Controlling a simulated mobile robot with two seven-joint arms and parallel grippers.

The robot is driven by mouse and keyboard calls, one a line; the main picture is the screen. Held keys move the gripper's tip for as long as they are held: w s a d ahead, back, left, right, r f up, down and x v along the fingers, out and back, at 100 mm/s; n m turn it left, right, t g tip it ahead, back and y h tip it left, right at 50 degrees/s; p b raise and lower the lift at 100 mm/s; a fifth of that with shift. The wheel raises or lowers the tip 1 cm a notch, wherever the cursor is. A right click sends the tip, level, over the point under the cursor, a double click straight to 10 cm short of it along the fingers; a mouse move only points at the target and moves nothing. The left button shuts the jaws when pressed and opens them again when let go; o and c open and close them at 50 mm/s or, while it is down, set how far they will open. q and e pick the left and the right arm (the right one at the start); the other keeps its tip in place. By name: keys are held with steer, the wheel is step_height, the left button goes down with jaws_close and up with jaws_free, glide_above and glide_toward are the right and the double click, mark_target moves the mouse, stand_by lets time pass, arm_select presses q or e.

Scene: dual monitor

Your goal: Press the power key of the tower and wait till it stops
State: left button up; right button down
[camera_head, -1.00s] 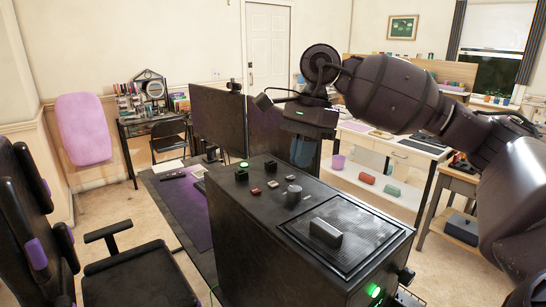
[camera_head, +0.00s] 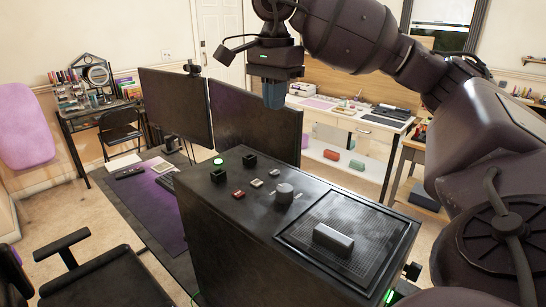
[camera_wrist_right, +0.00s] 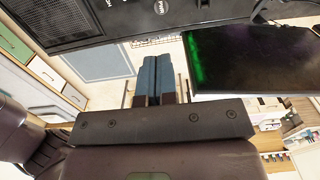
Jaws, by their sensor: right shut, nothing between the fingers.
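The tower (camera_head: 225,230) is a large black case standing in front of the monitors in the head view. Its top carries a green-lit key (camera_head: 218,160), a dark key (camera_head: 249,160), a small red key (camera_head: 238,194), pale keys and a round grey knob (camera_head: 284,192). In the right wrist view the fingers (camera_wrist_right: 158,92) lie together. My left gripper is not in view.
Two dark monitors (camera_head: 176,105) (camera_head: 254,127) stand on the desk behind the tower. A meshed panel with a grey handle (camera_head: 334,238) covers the tower's right top. A black chair (camera_head: 100,278) stands at the lower left. A shelf unit (camera_head: 345,130) stands behind my right arm.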

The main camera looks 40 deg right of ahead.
mark_target(274, 172)
step_height(274, 172, down, 14)
steer(key=shift+r+p, duration=0.1)
steer(key=shift+p, duration=0.5)
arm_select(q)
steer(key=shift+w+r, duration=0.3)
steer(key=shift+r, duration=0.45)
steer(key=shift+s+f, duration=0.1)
